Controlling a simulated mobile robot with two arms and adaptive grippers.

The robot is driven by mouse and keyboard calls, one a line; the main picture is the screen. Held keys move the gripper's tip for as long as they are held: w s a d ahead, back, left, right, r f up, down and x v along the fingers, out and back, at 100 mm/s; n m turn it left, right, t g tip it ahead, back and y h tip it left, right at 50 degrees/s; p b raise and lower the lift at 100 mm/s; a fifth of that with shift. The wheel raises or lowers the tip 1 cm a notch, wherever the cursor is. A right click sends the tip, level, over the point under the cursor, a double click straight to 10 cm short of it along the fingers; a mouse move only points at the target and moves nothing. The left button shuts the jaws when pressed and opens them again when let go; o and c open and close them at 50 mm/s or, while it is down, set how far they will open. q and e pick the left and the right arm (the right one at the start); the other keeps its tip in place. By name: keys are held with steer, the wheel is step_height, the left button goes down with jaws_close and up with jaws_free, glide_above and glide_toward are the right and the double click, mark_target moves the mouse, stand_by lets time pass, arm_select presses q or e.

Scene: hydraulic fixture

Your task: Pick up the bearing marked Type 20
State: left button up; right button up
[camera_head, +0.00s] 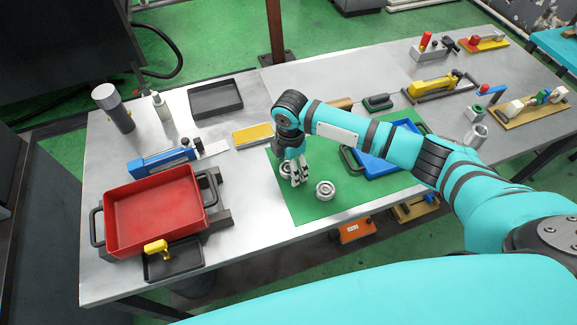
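Two round metal bearings are on the green mat (330,212). One bearing (325,190) lies in the open, flat on the mat. The other bearing (285,171) is to its left and partly hidden behind my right gripper (298,182). The type markings are too small to read. My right arm comes in from the right, and its gripper points down at the partly hidden bearing. I cannot tell whether the fingers touch it or how far apart they are. My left gripper is out of view.
A red tray (155,213) stands at the left, with a small black tray (175,263) in front. A blue tray (385,160) is behind my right arm. A yellow-topped block (253,134) lies behind the mat. Several fixtures stand at the right. The mat's front is clear.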

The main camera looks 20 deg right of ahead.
steer(key=shift+c, duration=0.3)
steer(key=c, duration=1.3)
steer(key=shift+o, duration=0.2)
